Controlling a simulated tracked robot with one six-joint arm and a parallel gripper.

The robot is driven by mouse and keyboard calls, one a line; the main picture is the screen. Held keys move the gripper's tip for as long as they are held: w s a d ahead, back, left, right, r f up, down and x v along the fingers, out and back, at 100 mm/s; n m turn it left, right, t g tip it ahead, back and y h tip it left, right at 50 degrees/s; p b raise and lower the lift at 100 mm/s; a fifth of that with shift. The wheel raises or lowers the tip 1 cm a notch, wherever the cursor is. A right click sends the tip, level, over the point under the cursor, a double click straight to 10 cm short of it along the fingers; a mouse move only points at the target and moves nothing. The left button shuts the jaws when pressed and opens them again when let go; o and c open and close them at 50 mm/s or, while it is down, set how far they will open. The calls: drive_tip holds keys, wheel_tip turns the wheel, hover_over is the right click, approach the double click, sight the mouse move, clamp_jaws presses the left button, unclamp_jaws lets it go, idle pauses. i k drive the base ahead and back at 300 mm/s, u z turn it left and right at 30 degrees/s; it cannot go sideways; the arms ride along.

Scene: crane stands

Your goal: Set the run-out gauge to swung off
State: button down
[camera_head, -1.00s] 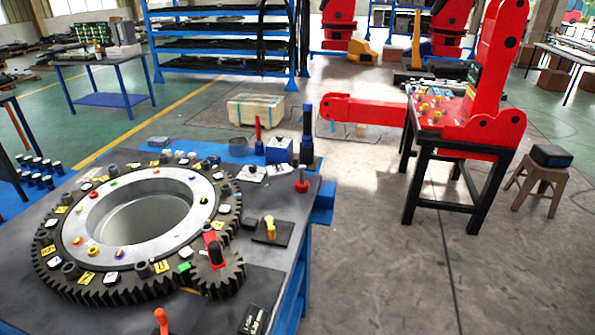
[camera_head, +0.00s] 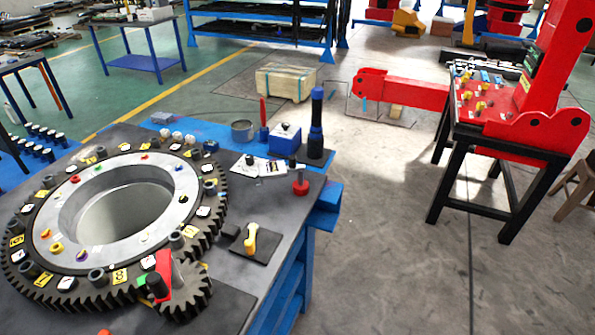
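No part in view is clearly marked as the run-out gauge, so I cannot tell which one it is or how it is set. On the near bench lies a large toothed ring (camera_head: 215,214) with a small gear (camera_head: 190,293) meshed at its front right. A red piece with a dark knob (camera_head: 157,285) lies over the small gear. Right of the ring, a yellow lever (camera_head: 250,238) stands on a dark plate (camera_head: 262,249). A red knob (camera_head: 300,184) stands behind it. The tip of an orange-red part (camera_head: 104,332) shows at the bottom edge. My gripper is not in view.
The bench's blue edge (camera_head: 323,205) bounds it on the right, with clear floor (camera_head: 390,240) beyond. A black-legged stand (camera_head: 510,170) with red crane parts is at right. A wooden crate (camera_head: 285,84) sits behind. A dark cylinder (camera_head: 316,125) stands on the bench's far side.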

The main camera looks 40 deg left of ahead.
sight(276, 169)
drive_tip(key=i, duration=2.4)
drive_tip(key=u, duration=2.85)
